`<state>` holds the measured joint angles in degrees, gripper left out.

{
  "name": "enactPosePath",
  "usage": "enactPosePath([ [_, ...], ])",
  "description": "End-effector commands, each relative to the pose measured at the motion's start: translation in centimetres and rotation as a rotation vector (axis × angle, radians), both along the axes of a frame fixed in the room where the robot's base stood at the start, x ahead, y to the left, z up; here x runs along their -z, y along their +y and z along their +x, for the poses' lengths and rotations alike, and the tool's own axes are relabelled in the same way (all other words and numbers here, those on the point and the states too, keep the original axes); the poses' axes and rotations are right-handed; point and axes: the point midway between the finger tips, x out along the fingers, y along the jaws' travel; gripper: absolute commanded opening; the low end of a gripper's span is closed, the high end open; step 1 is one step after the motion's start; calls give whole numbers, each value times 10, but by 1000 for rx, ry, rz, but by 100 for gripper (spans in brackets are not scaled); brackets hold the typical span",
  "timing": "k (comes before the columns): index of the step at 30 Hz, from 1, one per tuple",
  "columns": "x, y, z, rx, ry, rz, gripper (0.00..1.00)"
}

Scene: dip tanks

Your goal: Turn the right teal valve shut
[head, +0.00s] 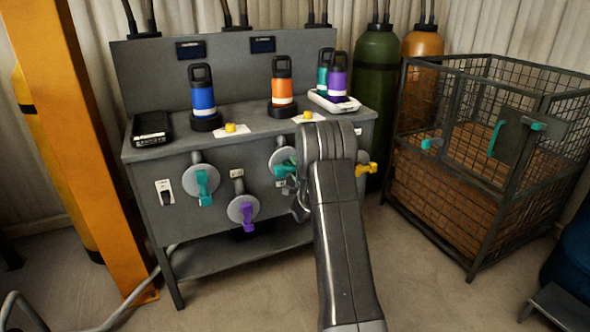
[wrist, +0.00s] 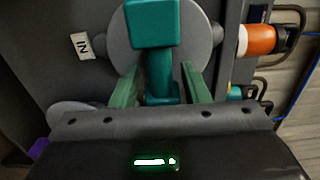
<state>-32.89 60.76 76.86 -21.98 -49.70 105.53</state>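The right teal valve (head: 284,170) is on the front panel of the grey bench, partly hidden behind my arm in the head view. In the wrist view its teal handle (wrist: 158,72) stands out in front of a round grey disc (wrist: 118,40). My gripper (wrist: 160,80) has its two green-tinted fingers on either side of the handle's stem. A gap shows on the left side; contact on the right side is unclear. The fingers are apart and not closed on it. In the head view the gripper is mostly hidden behind my arm. The left teal valve (head: 204,188) has its handle pointing down.
A purple valve (head: 247,213) sits between the teal ones and a yellow valve (head: 367,169) is to the right. Bottles, including a blue one (head: 203,95) and an orange one (head: 281,85), stand on the bench. A wire cage (head: 470,165) stands at right.

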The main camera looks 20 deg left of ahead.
Motion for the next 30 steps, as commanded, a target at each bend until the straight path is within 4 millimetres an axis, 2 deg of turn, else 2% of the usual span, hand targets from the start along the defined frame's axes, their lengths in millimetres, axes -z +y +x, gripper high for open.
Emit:
enactPosePath([
  [8,-2,-11,-9,1,0,0,42],
  [21,-1,-78,-66,2,1,-2,42],
  [25,-1,-93,-79,1,1,0,42],
  [30,0,-103,-88,0,0,0,42],
])
